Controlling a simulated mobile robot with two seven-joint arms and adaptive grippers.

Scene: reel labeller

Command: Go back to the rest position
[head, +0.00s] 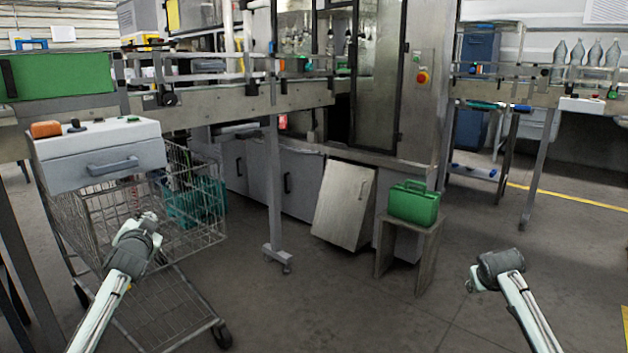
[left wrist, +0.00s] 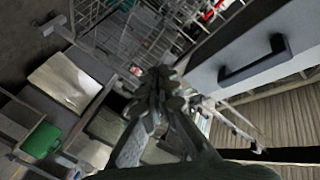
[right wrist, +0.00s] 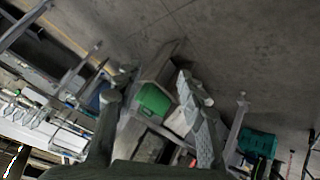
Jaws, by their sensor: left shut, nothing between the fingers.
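My left gripper (head: 148,220) is in the lower left of the head view, in front of the wire shopping cart and below the grey drawer box. In the left wrist view its fingers (left wrist: 162,88) are together, with nothing between them. My right gripper (head: 474,279) is at the lower right of the head view, over bare floor; its fingers barely show there. In the right wrist view its two fingers (right wrist: 155,85) stand apart, with nothing held between them.
The grey drawer box (head: 104,157) with a handle is close to my left gripper, above the wire cart (head: 200,290). A green case (head: 413,204) sits on a small stool (head: 425,245). A conveyor (head: 230,108) crosses behind. Floor (head: 370,310) between my arms is clear.

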